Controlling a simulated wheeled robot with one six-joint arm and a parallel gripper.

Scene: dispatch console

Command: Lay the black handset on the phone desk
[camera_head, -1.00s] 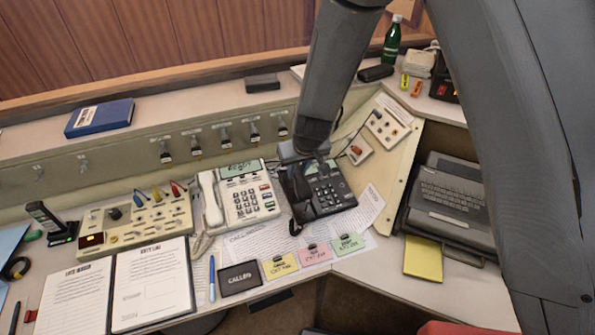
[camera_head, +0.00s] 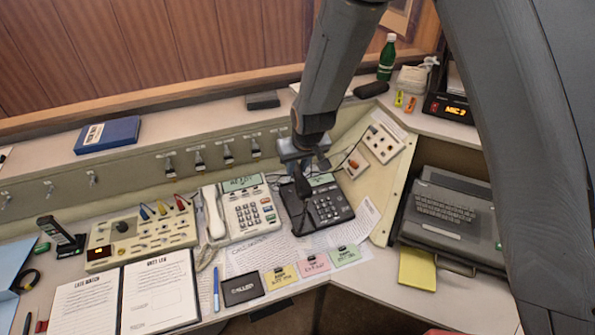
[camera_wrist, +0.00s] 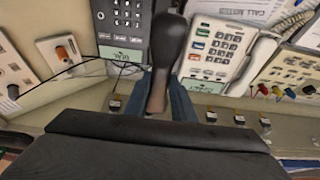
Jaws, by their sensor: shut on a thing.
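My gripper (camera_head: 304,150) is shut on the black handset (camera_head: 303,186) above the black desk phone (camera_head: 327,205). In the wrist view the handset (camera_wrist: 168,48) hangs lengthwise between the two fingers (camera_wrist: 155,103), with one end away from me. It overlaps the phone's edge in the picture; I cannot tell how high it is above it. A dark cord hangs near the handset's lower end. The phone desk (camera_head: 378,277) carries the black phone and a white phone (camera_head: 246,207) with its own white handset (camera_head: 214,212).
Papers and coloured cards (camera_head: 283,277) lie in front of the phones. A switch panel (camera_head: 135,235) and open binders (camera_head: 120,295) are at left, a grey typewriter-like machine (camera_head: 447,213) at right. A raised ledge with hanging plugs runs behind. Bare desk shows front right.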

